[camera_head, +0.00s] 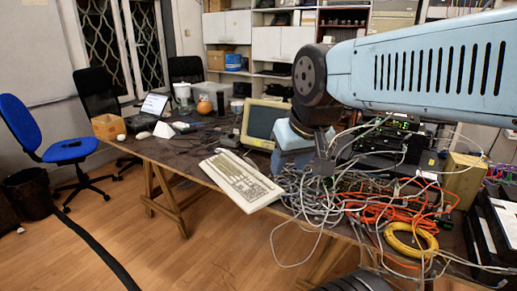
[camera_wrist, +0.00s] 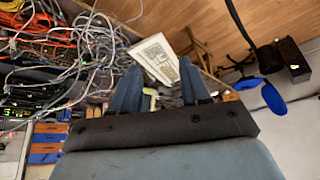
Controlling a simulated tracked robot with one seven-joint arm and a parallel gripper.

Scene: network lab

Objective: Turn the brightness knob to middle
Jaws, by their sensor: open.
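The brightness knob itself is too small or hidden to make out in either view. A beige CRT monitor (camera_head: 262,122) with a dark screen stands on the table in the head view, partly covered by my arm's end. My gripper (camera_wrist: 159,66) shows in the wrist view as two blue fingers, spread apart with nothing held between them. In the head view its hand is just right of the monitor, above the cables, and its fingertips are hard to make out. A small beige shape (camera_wrist: 150,101) shows between the fingers; I cannot tell what it is.
A beige keyboard (camera_head: 240,181) lies at the table's front edge. Tangled grey cables (camera_head: 325,198), orange cables (camera_head: 385,210) and a yellow coil (camera_head: 411,240) cover the right side. A blue chair (camera_head: 68,151) stands beyond.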

